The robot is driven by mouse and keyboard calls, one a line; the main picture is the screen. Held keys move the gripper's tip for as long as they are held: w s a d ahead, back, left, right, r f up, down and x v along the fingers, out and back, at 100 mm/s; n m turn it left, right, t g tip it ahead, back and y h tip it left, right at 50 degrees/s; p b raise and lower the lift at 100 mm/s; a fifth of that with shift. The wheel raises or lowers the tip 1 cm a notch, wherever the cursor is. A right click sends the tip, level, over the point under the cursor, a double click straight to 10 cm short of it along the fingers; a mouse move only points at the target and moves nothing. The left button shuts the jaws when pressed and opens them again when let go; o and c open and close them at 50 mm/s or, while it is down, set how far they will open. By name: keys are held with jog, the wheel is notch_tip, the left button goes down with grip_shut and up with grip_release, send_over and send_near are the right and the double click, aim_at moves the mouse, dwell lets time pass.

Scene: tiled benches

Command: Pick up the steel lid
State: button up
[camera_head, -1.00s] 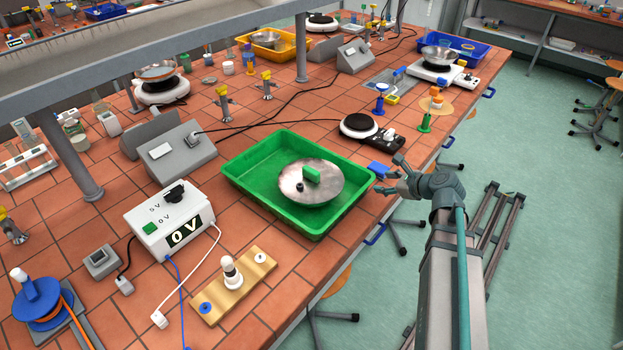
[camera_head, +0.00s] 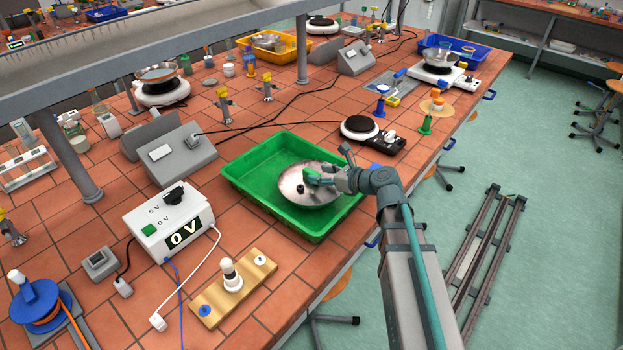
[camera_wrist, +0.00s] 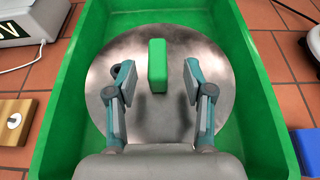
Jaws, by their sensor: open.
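The steel lid (camera_head: 292,189) is a round, shiny disc lying in the green tray (camera_head: 240,187). In the wrist view the lid (camera_wrist: 160,112) fills much of the tray floor, and its green block handle (camera_wrist: 157,66) stands near its middle. My gripper (camera_head: 326,176) is above the lid, over the tray's right part. In the wrist view my gripper (camera_wrist: 160,88) is open, with one finger on each side and the handle between and slightly beyond them. Nothing is held. In the head view the gripper partly hides the handle.
The tray walls surround the lid. A white voltage box (camera_head: 170,222) and a wooden lamp board (camera_head: 232,287) stand to the left and front. A hot plate (camera_head: 359,127) is behind the tray. A blue object (camera_wrist: 307,146) lies right of it.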

aim_at(316, 174)
jog(key=p+x, duration=0.2)
jog(key=x, duration=0.2)
jog(key=shift+w+a, duration=0.15)
jog(key=shift+a, duration=0.2)
jog(key=shift+w+a+f, duration=0.1)
jog(key=shift+a+f, duration=0.1)
jog(key=shift+a, duration=0.05)
grip_shut()
